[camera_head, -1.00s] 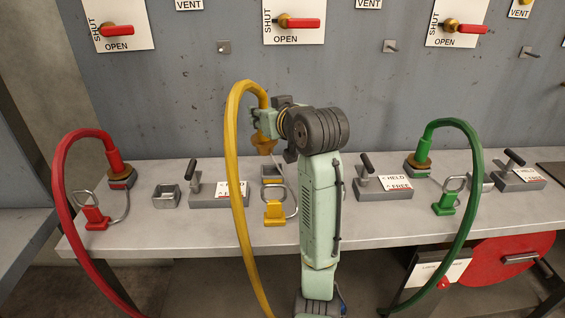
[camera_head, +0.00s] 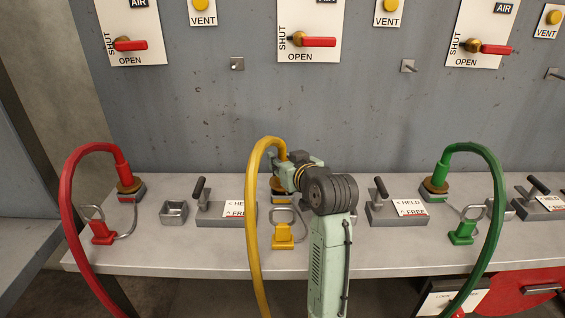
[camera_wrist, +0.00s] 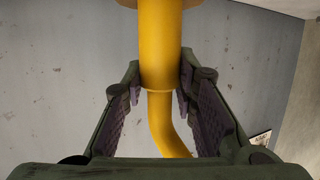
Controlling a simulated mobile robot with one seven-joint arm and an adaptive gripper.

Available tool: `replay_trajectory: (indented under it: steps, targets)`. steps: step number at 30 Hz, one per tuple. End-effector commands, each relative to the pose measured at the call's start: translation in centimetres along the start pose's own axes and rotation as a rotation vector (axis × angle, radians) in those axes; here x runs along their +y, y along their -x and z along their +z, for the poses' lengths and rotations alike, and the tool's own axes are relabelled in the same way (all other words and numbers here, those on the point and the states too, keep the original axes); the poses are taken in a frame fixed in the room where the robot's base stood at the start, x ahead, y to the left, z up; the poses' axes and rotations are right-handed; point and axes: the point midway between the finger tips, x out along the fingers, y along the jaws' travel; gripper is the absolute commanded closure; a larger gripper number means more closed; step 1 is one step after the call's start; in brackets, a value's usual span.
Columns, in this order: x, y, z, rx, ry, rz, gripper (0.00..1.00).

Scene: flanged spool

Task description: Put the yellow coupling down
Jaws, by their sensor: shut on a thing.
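The yellow coupling (camera_head: 281,184) is at the end of a yellow hose, upright, at a small square block near the back of the grey bench (camera_head: 190,258). Its flange looks down on or very close over the block; I cannot tell if it touches. My gripper (camera_head: 274,166) is shut on the coupling above the flange, partly hidden by my wrist. In the wrist view the yellow coupling body (camera_wrist: 161,55) stands between both fingers of my gripper (camera_wrist: 160,95), and the hose bends away beyond.
A red coupling (camera_head: 126,184) and a green coupling (camera_head: 437,186) stand at the back left and right. An empty square holder (camera_head: 173,211) and lever clamps (camera_head: 224,208) (camera_head: 390,208) sit on the bench. The front strip is mostly clear.

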Motion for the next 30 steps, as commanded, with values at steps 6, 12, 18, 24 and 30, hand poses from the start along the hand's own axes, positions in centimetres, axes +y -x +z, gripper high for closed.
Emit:
replay_trajectory:
  steps: [6,12,18,24,30]
  targets:
    - [0.0,-0.11,0.52,0.005,0.002,0.001,1.0]
    - [-0.01,-0.19,0.75,0.005,0.002,0.001,1.0]
    - [-0.01,-0.27,0.92,0.001,0.001,0.001,0.65]
    - [0.0,-0.26,0.91,0.001,0.001,0.001,0.54]
    - [0.0,-0.26,0.9,0.001,0.001,0.001,0.54]
